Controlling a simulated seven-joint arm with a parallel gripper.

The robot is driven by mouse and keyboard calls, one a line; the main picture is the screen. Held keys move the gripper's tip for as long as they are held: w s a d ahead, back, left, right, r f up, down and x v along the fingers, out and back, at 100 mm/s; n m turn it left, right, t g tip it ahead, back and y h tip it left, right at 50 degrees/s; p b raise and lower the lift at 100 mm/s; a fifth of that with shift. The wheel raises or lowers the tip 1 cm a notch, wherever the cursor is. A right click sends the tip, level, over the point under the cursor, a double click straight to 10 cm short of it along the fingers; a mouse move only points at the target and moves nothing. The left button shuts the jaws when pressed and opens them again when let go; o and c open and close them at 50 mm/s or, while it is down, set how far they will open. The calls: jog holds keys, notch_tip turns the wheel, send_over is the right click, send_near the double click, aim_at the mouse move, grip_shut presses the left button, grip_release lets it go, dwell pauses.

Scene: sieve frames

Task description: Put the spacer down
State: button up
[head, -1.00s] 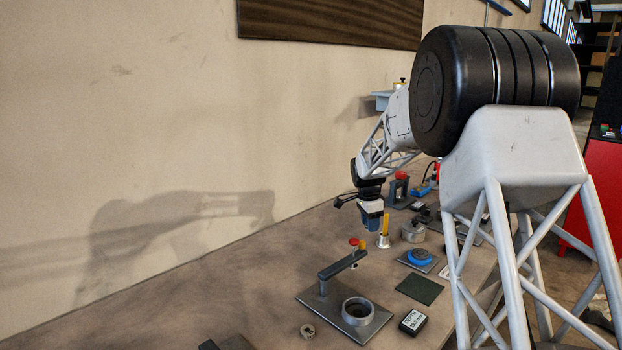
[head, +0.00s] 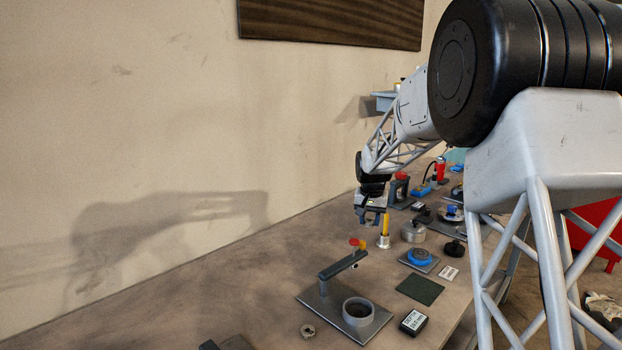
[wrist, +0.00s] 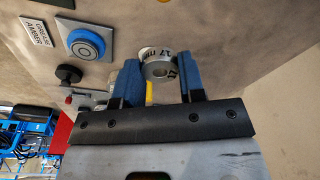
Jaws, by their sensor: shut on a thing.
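The spacer (wrist: 160,66) is a short pale metal ring with black lettering on its side. In the wrist view it sits between the blue fingertips of my gripper (wrist: 160,74), which is shut on it. In the head view my gripper (head: 370,220) is above the bench, beyond the dial stand and beside a yellow upright piece on a metal base (head: 384,241). The spacer is too small or hidden to make out there. I cannot tell its exact height above the bench.
A stand (head: 325,292) with a crossarm and ring cup (head: 358,311) is nearer. A dark green pad (head: 419,289), a blue disc on a plate (head: 419,257), a metal cylinder (head: 413,232) and a black display box (head: 414,322) lie to the right. Bench left of the stand is largely clear.

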jog(key=shift+s+a+r+n, duration=0.1)
jog(key=shift+s+r+n, duration=0.1)
jog(key=shift+n, duration=0.6)
jog(key=shift+s+a+r+n, duration=0.1)
jog(key=shift+s+r+n, duration=0.1)
jog(key=shift+n, duration=0.6)
jog(key=shift+d, duration=0.1)
jog(key=shift+d, duration=0.45)
jog(key=d, duration=0.3)
jog(key=n+y, duration=0.2)
jog(key=n, duration=1.2)
send_over(357, 313)
notch_tip(357, 313, down, 6)
jog(key=shift+d+f+g, duration=0.2)
jog(key=shift+g, duration=0.2)
jog(key=shift+f, duration=0.2)
jog(key=shift+f, duration=3.2)
